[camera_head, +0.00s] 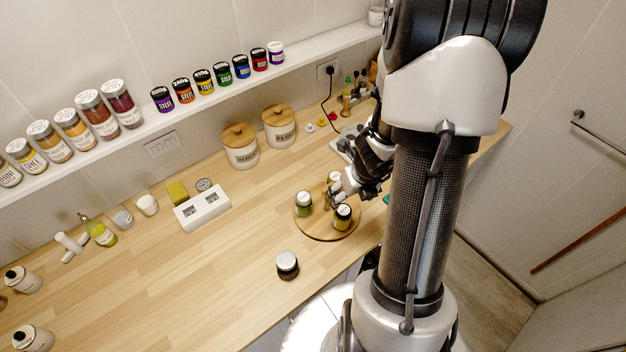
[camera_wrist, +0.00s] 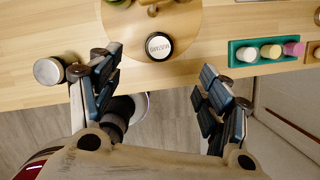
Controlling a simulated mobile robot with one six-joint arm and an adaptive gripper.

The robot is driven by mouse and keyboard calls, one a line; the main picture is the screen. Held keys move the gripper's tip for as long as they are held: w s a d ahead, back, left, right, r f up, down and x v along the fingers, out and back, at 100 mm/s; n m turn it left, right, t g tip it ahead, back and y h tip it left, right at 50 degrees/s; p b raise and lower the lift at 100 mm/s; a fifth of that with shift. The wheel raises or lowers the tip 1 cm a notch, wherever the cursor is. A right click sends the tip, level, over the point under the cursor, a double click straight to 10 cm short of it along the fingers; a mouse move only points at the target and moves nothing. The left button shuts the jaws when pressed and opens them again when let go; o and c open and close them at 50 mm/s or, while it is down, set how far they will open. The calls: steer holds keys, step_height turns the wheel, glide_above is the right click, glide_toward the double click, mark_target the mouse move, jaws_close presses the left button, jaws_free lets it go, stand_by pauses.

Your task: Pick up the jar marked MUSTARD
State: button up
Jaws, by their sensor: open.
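The jar whose lid label appears to read MUSTARD (camera_wrist: 158,46) stands upright on a round wooden board (camera_wrist: 192,38). The lettering is small and upside down in the wrist view. In the head view it appears to be the yellow jar with a dark lid (camera_head: 342,217), near the board's front edge. My gripper (camera_wrist: 160,60) is open and empty, with its fingers spread to the left and right of this jar in the wrist view. No contact shows. In the head view my gripper (camera_head: 340,190) is above the board, just behind the jar.
A green jar (camera_head: 304,203) shares the board, and another item behind is partly hidden by my gripper. A teal tray (camera_wrist: 236,55) of small items lies right of the board. The counter's left part has free room.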

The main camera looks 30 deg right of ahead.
mark_target(345, 210)
steer(key=shift+m, duration=0.3)
steer(key=b+x, duration=0.9)
steer(key=x, duration=0.3)
steer(key=shift+s+d+f, duration=0.1)
steer(key=shift+f, duration=0.3)
steer(key=b+x, duration=0.4)
steer(key=x, duration=0.1)
steer(key=shift+a+f, duration=0.1)
steer(key=shift+a, duration=0.15)
steer(key=shift+s, duration=0.1)
steer(key=shift+c, duration=0.2)
steer(key=c, duration=1.3)
steer(key=shift+r, duration=0.3)
